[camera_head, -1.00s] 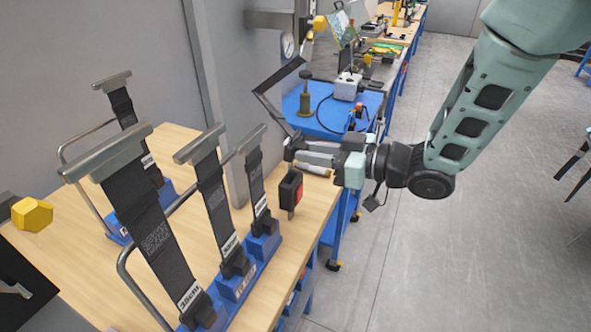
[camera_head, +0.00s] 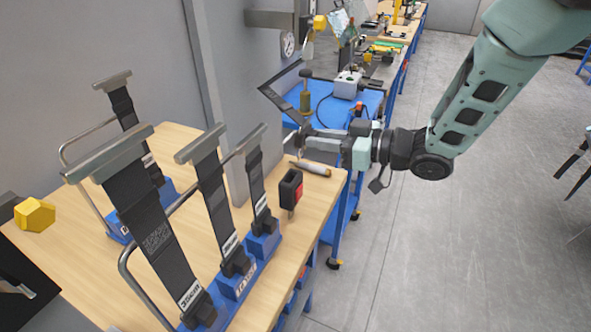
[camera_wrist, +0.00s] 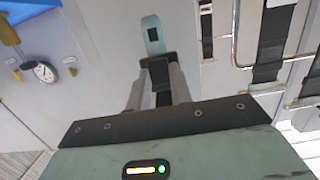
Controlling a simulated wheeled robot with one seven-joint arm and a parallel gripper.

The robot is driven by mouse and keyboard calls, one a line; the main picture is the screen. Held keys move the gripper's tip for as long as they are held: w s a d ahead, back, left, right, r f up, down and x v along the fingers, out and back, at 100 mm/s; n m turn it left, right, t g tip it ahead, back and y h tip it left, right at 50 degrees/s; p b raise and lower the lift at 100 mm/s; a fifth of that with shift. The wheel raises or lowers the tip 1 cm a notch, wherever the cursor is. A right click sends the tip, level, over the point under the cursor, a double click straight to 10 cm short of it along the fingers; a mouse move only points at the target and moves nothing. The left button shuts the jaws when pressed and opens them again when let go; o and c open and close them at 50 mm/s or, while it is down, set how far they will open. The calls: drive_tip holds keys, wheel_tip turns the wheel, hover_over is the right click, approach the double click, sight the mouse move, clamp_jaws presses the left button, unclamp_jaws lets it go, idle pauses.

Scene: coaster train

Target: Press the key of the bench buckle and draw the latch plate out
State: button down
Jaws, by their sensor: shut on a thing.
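The black bench buckle (camera_head: 290,186) stands upright near the bench's right edge, its red key (camera_head: 299,190) facing right. My gripper (camera_head: 304,136) is above and beyond the buckle, clear of it, pointing left. It is shut on a small metal plate, apparently the latch plate; in the wrist view the slotted plate (camera_wrist: 152,34) sticks out past the fingertips (camera_wrist: 157,62). A black strap (camera_head: 279,104) runs up and left from the gripper. The plate is too small to make out in the head view.
Several dark belts on blue bases stand at left on the wooden bench (camera_head: 322,202). A wood-handled tool (camera_head: 312,168) lies behind the buckle. A blue cart (camera_head: 345,122) stands beyond, a grey wall at the left.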

drive_tip(key=shift+w+d, duration=0.3)
drive_tip(key=shift+w, duration=0.55)
drive_tip(key=shift+w+d, duration=0.3)
drive_tip(key=shift+w, duration=0.55)
wheel_tip(320, 180, down, 10)
drive_tip(key=b, duration=0.7)
drive_tip(key=c, duration=1.2)
unclamp_jaws()
drive_tip(key=shift+o, duration=0.2)
drive_tip(key=b+v, duration=0.2)
drive_tip(key=v, duration=1.5)
drive_tip(key=shift+d, duration=0.2)
